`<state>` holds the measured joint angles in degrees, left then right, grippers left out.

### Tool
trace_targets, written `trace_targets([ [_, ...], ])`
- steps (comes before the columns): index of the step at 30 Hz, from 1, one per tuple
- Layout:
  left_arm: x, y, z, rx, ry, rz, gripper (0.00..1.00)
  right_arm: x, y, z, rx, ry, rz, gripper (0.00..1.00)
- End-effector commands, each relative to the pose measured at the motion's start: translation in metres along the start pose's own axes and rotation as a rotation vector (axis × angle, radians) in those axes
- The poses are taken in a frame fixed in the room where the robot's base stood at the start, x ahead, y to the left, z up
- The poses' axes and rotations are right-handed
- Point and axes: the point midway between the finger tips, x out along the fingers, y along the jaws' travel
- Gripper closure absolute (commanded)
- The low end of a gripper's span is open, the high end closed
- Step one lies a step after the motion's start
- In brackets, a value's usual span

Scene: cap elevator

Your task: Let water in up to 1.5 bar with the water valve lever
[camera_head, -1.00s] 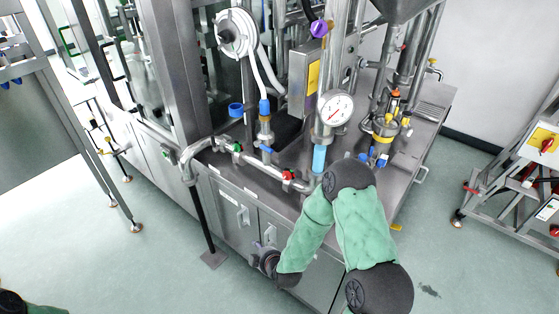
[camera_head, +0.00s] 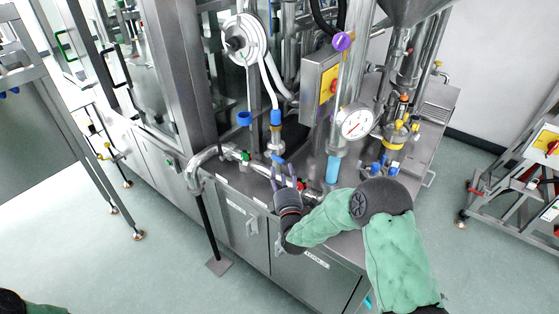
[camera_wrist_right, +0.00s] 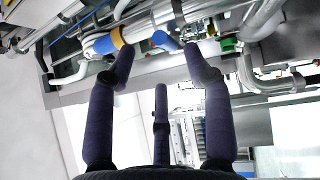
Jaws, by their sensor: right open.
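The blue water valve lever (camera_head: 278,158) is on the upright pipe under the blue hose fitting, above the cabinet's front edge. In the right wrist view the blue lever (camera_wrist_right: 165,41) lies ahead of the fingertips, between them. My right gripper (camera_head: 284,178) is just below and in front of the lever. Its purple fingers (camera_wrist_right: 161,62) are spread with nothing between them; I cannot tell whether one touches the valve. The round white pressure gauge (camera_head: 355,122) faces me to the right; its reading is too small to tell. My left gripper is out of view.
A red valve handle (camera_head: 300,184) is close on the gripper's right, and a green one (camera_head: 246,156) is on its left along the horizontal pipe (camera_head: 212,156). A light-blue cylinder (camera_head: 333,169) stands below the gauge. Floor in front of the cabinet is free.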

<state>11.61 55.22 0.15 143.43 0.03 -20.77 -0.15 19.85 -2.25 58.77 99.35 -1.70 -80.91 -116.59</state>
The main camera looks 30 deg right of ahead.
Motion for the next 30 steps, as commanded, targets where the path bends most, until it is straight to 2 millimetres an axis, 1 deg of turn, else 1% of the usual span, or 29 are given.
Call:
trace_targets([
  [1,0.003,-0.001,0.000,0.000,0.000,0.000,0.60,0.010,-0.001,-0.001,0.001,0.000,0.001,0.49],
  [6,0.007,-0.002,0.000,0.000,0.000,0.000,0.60,0.039,-0.002,-0.001,0.002,0.001,0.000,0.49],
  [9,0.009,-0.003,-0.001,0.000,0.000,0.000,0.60,0.052,-0.001,-0.001,0.002,0.001,-0.001,0.49],
  [12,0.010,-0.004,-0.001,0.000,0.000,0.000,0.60,0.061,-0.002,-0.001,0.002,0.001,-0.002,0.49],
  [17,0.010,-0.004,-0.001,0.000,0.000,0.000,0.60,0.068,0.000,-0.001,0.002,0.001,-0.001,0.49],
  [24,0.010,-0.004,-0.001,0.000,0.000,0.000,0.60,0.069,0.000,-0.001,0.002,0.001,-0.002,0.49],
  [25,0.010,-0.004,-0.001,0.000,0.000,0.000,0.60,0.069,0.000,-0.001,0.002,0.001,-0.002,0.52],
  [26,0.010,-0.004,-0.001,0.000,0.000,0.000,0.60,0.069,0.000,-0.001,0.002,0.001,-0.002,0.60],
  [27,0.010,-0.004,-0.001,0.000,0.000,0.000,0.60,0.069,-0.001,-0.001,0.002,0.001,-0.002,0.72],
  [29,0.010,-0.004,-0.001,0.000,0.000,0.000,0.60,0.069,-0.001,-0.001,0.002,0.001,-0.002,0.88],
  [30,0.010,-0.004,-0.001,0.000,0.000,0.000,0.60,0.069,-0.001,-0.001,0.002,0.001,-0.002,1.00],
])
